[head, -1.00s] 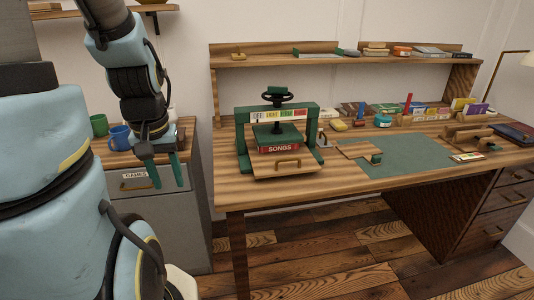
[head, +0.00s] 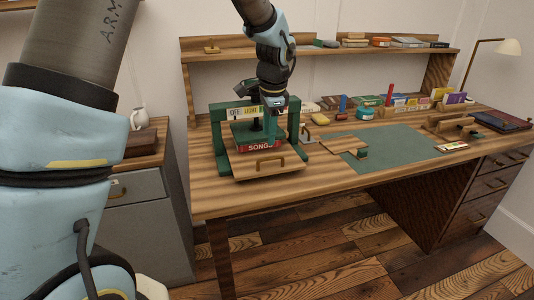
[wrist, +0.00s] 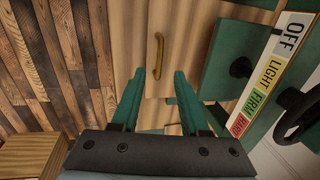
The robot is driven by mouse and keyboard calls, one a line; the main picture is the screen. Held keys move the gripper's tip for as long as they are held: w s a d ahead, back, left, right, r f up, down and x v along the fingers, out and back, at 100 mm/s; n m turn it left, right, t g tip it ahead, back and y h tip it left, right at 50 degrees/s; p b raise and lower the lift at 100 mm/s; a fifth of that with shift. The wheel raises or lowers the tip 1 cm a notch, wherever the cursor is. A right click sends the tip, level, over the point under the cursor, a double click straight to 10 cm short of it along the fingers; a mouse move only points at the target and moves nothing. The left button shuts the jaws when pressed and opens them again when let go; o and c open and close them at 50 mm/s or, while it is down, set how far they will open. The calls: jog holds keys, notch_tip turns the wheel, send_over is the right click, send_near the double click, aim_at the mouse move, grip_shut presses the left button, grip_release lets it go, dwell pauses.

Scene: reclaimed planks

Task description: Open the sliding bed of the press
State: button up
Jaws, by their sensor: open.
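The green press (head: 221,155) stands on the desk, with an OFF, LIGHT, FIRM label strip (head: 243,113) across its top. A book with a red spine marked SONGS (head: 257,148) lies under its platen. The wooden sliding bed (head: 245,170) has a brass handle (head: 270,160) on its front edge. The handle also shows in the wrist view (wrist: 158,55). My gripper (wrist: 160,80) is open and empty, its green fingers pointing toward the handle, which appears beyond and between the tips, apart from them. In the head view my wrist covers the press's handwheel.
A green mat (head: 400,146) and a small wooden board (head: 343,144) lie right of the press. Books and boxes line the desk's back, below a shelf (head: 340,55). A grey cabinet (head: 150,210) stands at left. The floor before the desk is clear.

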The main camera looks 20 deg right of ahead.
aim_at(267, 160)
jog(key=f, duration=0.2)
jog(key=w+f, duration=0.1)
jog(key=f, duration=0.2)
jog(key=f+p, duration=0.1)
jog(key=f, duration=0.2)
jog(key=shift+w, duration=0.25)
grip_shut()
dwell(1.0)
